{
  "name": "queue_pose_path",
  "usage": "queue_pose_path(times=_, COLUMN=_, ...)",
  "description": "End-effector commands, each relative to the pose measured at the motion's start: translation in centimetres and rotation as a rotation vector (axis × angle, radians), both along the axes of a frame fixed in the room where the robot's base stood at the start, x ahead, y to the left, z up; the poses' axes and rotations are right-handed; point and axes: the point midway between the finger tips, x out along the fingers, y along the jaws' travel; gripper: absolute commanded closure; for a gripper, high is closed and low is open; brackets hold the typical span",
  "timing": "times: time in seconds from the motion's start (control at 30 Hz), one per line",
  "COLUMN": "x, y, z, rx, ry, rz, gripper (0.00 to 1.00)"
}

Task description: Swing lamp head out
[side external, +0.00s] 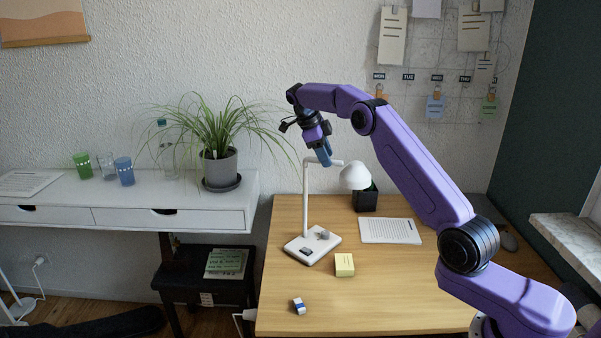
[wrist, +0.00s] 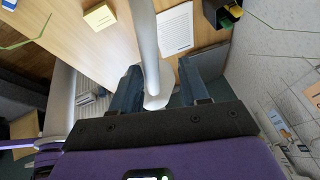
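A white desk lamp has a square base (side external: 312,245), an upright post (side external: 306,200), a short arm at the top and a domed head (side external: 355,176) that points right, over the desk. My gripper (side external: 325,158) is at the lamp's arm, close to the top of the post, with its fingers pointing down. In the wrist view, the white lamp arm (wrist: 147,45) runs between the two open blue fingers of my gripper (wrist: 160,70). The left finger is close to it; contact cannot be told. The lamp head is not clearly seen in the wrist view.
The wooden desk (side external: 285,290) holds a yellow note block (side external: 344,265), an eraser (side external: 299,306), a sheet of paper (side external: 390,231) and a black pen holder (side external: 365,201). A leafy plant (side external: 220,165) stands left on the white piano-like table (side external: 120,198). The wall is behind.

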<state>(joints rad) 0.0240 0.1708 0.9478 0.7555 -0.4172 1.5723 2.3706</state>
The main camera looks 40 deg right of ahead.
Motion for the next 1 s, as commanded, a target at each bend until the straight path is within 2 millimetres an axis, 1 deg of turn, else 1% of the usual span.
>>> queue_pose_path(times=0.1, x=0.4, y=-0.8, z=0.1, rx=0.0, ry=-0.001, rz=0.136, gripper=0.56)
queue_pose_path(times=0.4, x=2.0, y=-2.1, z=0.0, rx=-0.001, ry=-0.001, rz=0.484, gripper=0.56)
queue_pose_path(times=0.83, x=4.6, y=-2.9, z=0.0, rx=0.0, ry=-0.002, rz=0.942, gripper=0.56)
queue_pose_path(times=0.87, x=4.7, y=-2.6, z=0.3, rx=-0.002, ry=-0.004, rz=0.958, gripper=0.56)
queue_pose_path(times=0.9, x=4.6, y=-2.2, z=1.2, rx=-0.003, ry=-0.005, rz=0.954, gripper=0.56)
queue_pose_path(times=1.0, x=4.2, y=-1.6, z=2.8, rx=-0.003, ry=-0.005, rz=0.951, gripper=0.56)
